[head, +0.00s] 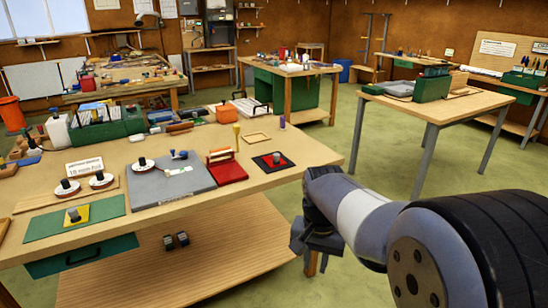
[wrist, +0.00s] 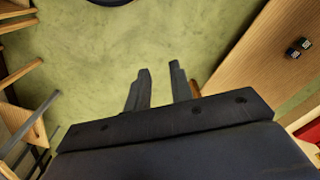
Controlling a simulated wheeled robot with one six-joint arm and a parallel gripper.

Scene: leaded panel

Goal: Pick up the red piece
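A red piece (head: 282,162) with a dark knob lies on a black square (head: 259,163) near the right end of the workbench top. A red stand or tray (head: 228,173) is just left of it. I cannot tell for sure which of the two the task means. My gripper (head: 316,243) hangs beyond the bench's right end, below the tabletop and apart from both red things. In the wrist view my gripper (wrist: 160,70) is open and empty, with green floor behind its fingers. No red piece on the tabletop is clearly seen in the wrist view.
The workbench (head: 150,150) carries a grey board (head: 170,182), a green mat (head: 110,208) with a yellow square (head: 88,210), white discs and a green caddy (head: 100,130). Two small dark objects (head: 176,240) lie on its lower shelf. Another table (head: 440,105) stands behind right. Floor between is free.

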